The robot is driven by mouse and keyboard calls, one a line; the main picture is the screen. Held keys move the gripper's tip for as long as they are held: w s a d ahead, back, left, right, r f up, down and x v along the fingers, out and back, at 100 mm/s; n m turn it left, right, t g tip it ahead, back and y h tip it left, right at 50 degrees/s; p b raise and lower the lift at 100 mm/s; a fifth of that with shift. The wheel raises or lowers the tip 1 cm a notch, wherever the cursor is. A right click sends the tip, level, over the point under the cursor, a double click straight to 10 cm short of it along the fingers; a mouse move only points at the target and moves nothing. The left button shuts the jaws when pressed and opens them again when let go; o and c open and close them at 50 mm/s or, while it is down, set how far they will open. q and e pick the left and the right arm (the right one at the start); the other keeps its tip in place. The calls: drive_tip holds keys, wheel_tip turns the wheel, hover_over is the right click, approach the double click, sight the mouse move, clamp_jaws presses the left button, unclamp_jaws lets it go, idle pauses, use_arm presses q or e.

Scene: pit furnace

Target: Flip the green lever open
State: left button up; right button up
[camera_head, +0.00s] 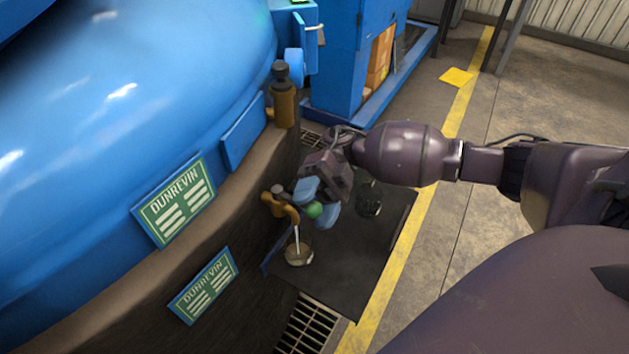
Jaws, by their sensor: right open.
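The green lever shows as a round green knob (314,210) beside a brass-coloured tap (279,204) low on the furnace's side. My right gripper (317,203) comes in from the right. Its blue fingers are open, with the green knob between or just in front of them. I cannot tell whether they touch it. The rest of the lever is hidden by the fingers or too small to make out. A thin pale line runs from the tap down to a small round container (298,254) on the floor. My left gripper is not in view.
The large blue furnace (120,100) with green DUNREVIN plates (180,200) fills the left. A brown valve-like fitting (284,100) stands above the tap. A dark mat (350,265) and a floor grate (308,326) lie below. A blue cabinet (338,60) stands behind. Open floor lies right of the yellow line.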

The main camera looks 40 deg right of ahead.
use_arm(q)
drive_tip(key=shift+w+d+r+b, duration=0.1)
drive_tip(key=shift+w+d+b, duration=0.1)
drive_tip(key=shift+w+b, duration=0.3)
use_arm(e)
drive_tip(key=v, duration=1)
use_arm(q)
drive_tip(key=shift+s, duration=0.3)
use_arm(e)
drive_tip(key=shift+d, duration=0.1)
